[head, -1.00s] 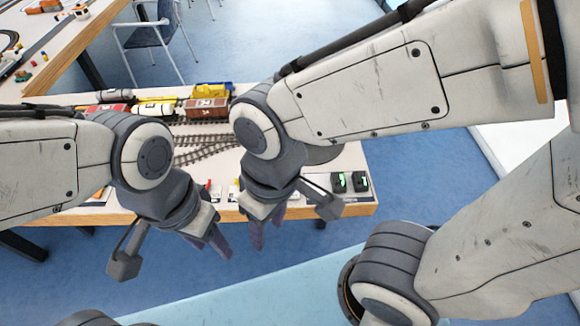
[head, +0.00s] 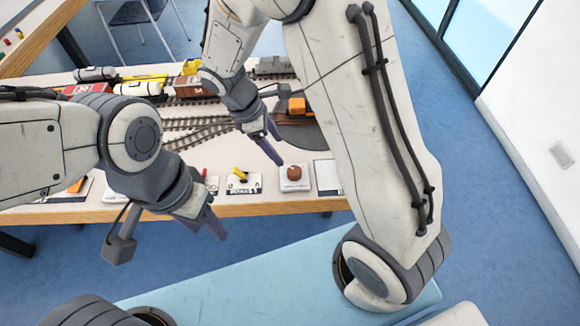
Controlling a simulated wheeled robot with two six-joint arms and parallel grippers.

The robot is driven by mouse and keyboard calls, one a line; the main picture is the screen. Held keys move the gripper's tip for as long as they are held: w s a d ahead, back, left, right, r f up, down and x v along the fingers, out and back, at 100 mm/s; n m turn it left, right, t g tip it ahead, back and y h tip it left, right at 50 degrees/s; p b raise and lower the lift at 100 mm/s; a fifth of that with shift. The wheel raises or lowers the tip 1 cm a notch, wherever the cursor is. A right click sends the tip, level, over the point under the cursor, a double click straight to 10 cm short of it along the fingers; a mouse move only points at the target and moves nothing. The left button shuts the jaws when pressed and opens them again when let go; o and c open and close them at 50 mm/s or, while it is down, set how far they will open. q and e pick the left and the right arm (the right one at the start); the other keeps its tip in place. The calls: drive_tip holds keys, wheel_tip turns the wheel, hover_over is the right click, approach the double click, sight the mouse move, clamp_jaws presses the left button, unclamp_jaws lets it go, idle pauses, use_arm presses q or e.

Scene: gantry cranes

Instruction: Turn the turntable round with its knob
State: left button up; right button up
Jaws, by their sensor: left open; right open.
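The turntable (head: 298,137) is a dark grey disc at the right part of the layout, partly hidden by my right arm. An orange vehicle (head: 297,106) sits on it. A round brown knob (head: 294,172) on a white base stands in front of the turntable, near the table's front edge. My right gripper (head: 277,152) is open and empty, just behind and left of the knob, with its fingers pointing down; I see no contact. My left gripper (head: 210,228) is open and empty, in front of the table edge and left of the knob.
A yellow lever (head: 240,173) on a plate marked POINTS A stands left of the knob. Tracks (head: 200,133) and several wagons (head: 190,87) lie behind it. A white card (head: 327,177) lies right of the knob. Blue floor is clear at the right.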

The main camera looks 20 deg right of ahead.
sight(294, 170)
drive_tip(key=x, duration=1)
drive_tip(key=shift+d+f+b, duration=0.15)
drive_tip(key=shift+f+b, duration=0.05)
drive_tip(key=shift+b, duration=0.2)
clamp_jaws()
